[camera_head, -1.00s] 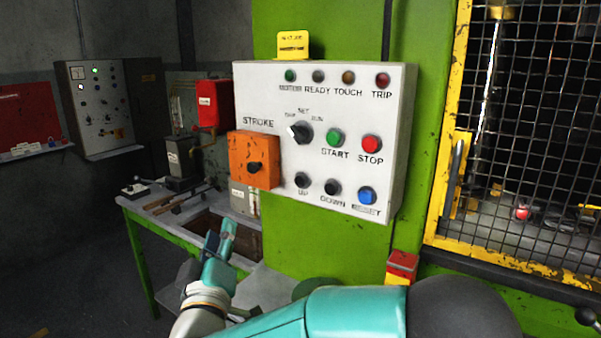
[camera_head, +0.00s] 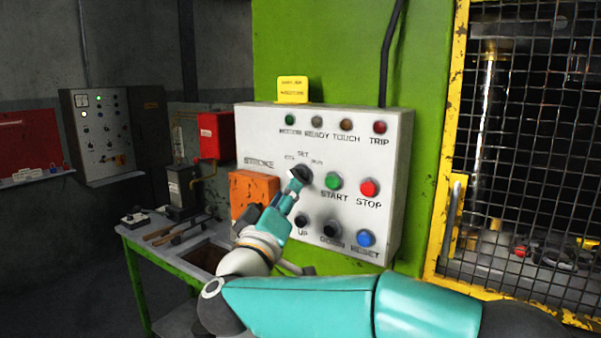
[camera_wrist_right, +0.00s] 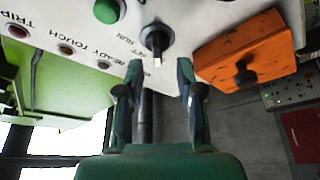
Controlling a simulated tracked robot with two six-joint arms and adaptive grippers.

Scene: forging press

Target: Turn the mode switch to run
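The black mode switch (camera_head: 306,177) is on the white control panel, below the SET label, with RUN to its upper right. The gripper partly hides it in the head view. In the right wrist view the switch (camera_wrist_right: 157,38) shows whole, its handle's light tip pointing down the picture, away from the RUN lettering. My right gripper (camera_head: 297,181) comes up from the lower left, close to the switch. In the right wrist view its fingers (camera_wrist_right: 160,72) are apart with nothing between them, and the switch lies just beyond their tips. My left gripper is not in view.
The orange STROKE box (camera_head: 252,190) stands out from the panel left of the gripper. The green START (camera_head: 333,181) and red STOP (camera_head: 369,188) buttons sit right of the switch. UP (camera_head: 301,222) and DOWN (camera_head: 331,229) are below. A mesh guard (camera_head: 530,150) stands at the right.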

